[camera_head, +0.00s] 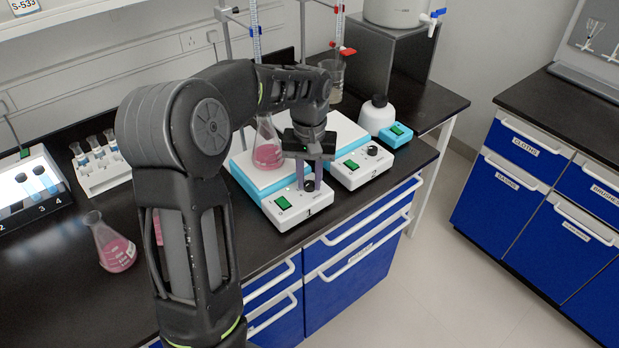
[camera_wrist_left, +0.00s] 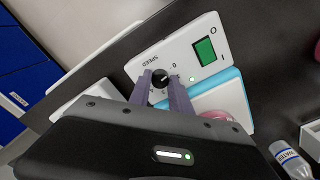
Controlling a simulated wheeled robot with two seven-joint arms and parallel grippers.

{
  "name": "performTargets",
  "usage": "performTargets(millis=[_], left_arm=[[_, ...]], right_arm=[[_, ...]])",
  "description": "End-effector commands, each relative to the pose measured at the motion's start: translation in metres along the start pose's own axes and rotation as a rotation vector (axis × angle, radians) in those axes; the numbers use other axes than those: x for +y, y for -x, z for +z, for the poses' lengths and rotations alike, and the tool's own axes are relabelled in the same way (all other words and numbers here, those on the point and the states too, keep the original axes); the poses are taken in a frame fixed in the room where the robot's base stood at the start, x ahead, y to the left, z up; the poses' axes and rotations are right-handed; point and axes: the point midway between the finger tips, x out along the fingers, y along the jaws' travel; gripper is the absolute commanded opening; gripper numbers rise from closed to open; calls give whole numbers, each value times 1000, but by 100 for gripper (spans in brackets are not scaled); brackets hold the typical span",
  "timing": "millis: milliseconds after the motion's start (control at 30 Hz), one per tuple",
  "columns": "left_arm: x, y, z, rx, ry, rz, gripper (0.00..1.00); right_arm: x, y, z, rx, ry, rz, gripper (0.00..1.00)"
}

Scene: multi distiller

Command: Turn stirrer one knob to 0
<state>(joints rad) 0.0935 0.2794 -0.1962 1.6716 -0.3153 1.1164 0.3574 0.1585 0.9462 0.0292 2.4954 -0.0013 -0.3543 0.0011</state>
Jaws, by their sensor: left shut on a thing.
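Stirrer one (camera_head: 285,216) is a white and blue unit marked 1 on the black bench, with a green switch (camera_head: 282,203) on its front panel. Its black knob (camera_head: 309,187) sits at the right of that panel. My left gripper (camera_head: 309,176) points down at the knob, its two grey fingers on either side of it. In the left wrist view the knob (camera_wrist_left: 160,80) shows between the fingers, beside the printed SPEED scale and a 0 mark. The fingers are shut on it. The exact knob pointer direction is hard to tell. My right gripper is not in view.
A flask of pink liquid (camera_head: 267,150) stands on stirrer one's plate. Stirrer two (camera_head: 358,168) is close on the right, with a white bottle (camera_head: 377,115) behind it. Another pink flask (camera_head: 113,245) and a tube rack (camera_head: 102,170) are left of my arm.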

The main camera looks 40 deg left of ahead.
Motion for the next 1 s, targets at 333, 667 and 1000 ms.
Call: performTargets(millis=[333,667,1000], left_arm=[[0,0,0,1,0,1,46],[0,5,-1,2,-1,1,46],[0,54,-1,5,-1,2,46]], right_arm=[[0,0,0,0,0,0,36],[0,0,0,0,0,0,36],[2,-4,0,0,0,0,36]])
